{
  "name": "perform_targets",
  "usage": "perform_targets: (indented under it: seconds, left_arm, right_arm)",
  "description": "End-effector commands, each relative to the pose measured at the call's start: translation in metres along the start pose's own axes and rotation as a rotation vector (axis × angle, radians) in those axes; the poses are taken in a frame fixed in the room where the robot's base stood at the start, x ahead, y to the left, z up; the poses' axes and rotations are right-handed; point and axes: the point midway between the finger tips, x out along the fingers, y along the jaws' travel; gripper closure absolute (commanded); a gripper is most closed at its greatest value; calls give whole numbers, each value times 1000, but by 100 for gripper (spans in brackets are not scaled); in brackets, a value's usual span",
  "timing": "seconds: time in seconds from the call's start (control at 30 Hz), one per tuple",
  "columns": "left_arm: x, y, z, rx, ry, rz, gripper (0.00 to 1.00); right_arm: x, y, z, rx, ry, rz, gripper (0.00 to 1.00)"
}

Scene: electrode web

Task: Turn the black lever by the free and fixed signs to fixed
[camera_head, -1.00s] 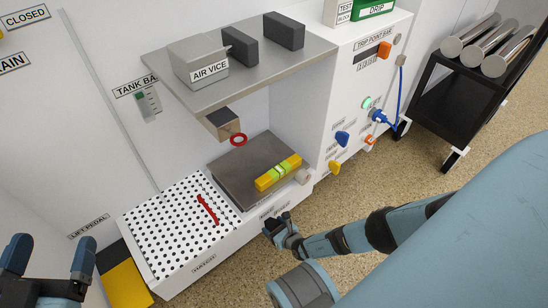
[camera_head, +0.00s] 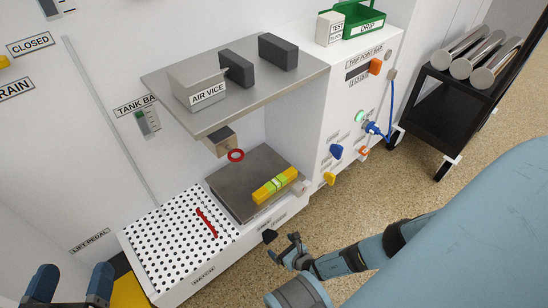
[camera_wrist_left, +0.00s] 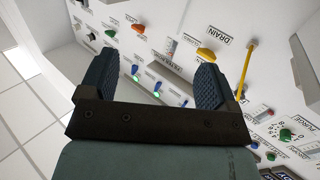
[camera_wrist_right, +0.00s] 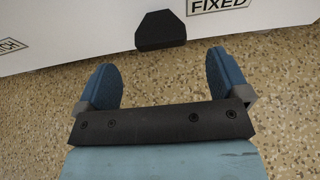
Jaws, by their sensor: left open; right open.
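The black lever (camera_head: 269,237) sticks out from the front face of the low white bench, below the grey plate. In the right wrist view it is a dark block (camera_wrist_right: 160,31) just beyond and between my open fingers, not touched by them. The fixed sign (camera_wrist_right: 219,5) is to its right there. The free sign cannot be made out. My right gripper (camera_head: 284,248) is open and empty, just in front of the lever over the floor. My left gripper (camera_head: 73,281) is open and empty at the lower left, away from the lever.
The bench carries a perforated white top (camera_head: 170,245), a red stick (camera_head: 207,223) and a yellow-green bar (camera_head: 274,185) on a grey plate. An air vice shelf (camera_head: 235,85) overhangs it. A black cart (camera_head: 440,110) stands at the right. Floor in front is open.

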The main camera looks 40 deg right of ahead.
Motion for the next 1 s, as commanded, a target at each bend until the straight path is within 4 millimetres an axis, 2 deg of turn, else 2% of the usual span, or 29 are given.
perform_targets:
  seconds: [0.03,0.1,0.33,0.5,1.0]
  left_arm:
    - [-2,3,-6,-33,-16,1,17]
    - [-4,7,-5,-72,-38,3,17]
    - [-7,14,-2,-152,-77,6,17]
    - [-8,16,0,-170,-86,7,17]
    - [-9,16,1,-170,-87,7,17]
  right_arm:
    - [-16,0,5,1,3,0,6]
    - [-31,0,4,1,3,1,6]
    - [-63,0,2,2,0,0,6]
    - [-70,0,1,1,-1,0,6]
    - [-70,0,0,1,0,0,6]
